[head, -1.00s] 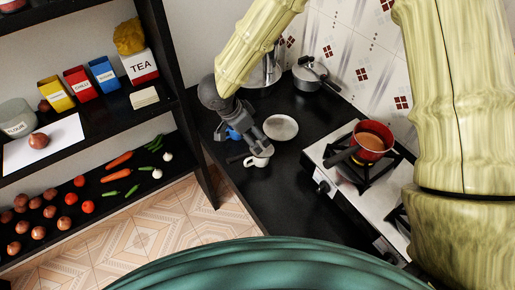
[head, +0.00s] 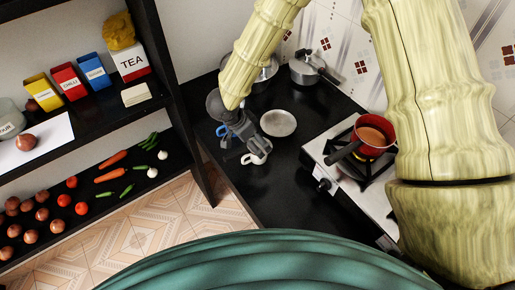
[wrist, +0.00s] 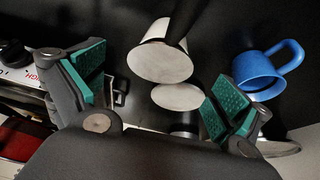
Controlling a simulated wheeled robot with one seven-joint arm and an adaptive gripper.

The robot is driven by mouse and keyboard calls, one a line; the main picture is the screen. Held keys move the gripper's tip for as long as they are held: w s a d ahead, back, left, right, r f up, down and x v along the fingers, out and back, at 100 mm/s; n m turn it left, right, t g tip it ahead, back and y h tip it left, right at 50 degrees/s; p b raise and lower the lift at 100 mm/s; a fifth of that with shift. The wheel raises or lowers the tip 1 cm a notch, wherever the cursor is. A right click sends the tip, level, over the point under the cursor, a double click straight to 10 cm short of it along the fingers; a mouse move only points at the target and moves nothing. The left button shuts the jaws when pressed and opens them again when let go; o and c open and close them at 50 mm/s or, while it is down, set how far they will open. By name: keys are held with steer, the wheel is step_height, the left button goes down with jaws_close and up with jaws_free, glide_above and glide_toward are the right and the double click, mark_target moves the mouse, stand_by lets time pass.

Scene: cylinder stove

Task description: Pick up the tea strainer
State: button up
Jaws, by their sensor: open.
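My gripper (head: 249,141) points down over the black counter, its fingers apart and nothing between the pads. In the wrist view the gripper (wrist: 160,108) has green pads. A pale round piece with a dark handle-like strip (wrist: 165,65) shows beyond the fingers; it may be the tea strainer, but I cannot tell for sure. A pale disc (wrist: 177,96) shows just below it. In the head view a white cup (head: 256,158) stands just in front of the fingertips, which partly hide it. A blue mug (wrist: 265,72) is right of the pale piece.
A round grey dish (head: 278,123) lies right of the gripper. The stove with a red pot (head: 372,137) is farther right. Metal pots (head: 306,70) stand at the back. A shelf of boxes and vegetables rises at left. The counter's front part is clear.

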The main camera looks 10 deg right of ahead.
steer(key=shift+p+x, duration=1)
steer(key=shift+x, duration=1.4)
steer(key=shift+a+f, duration=0.1)
steer(key=shift+a, duration=0.05)
steer(key=c, duration=1)
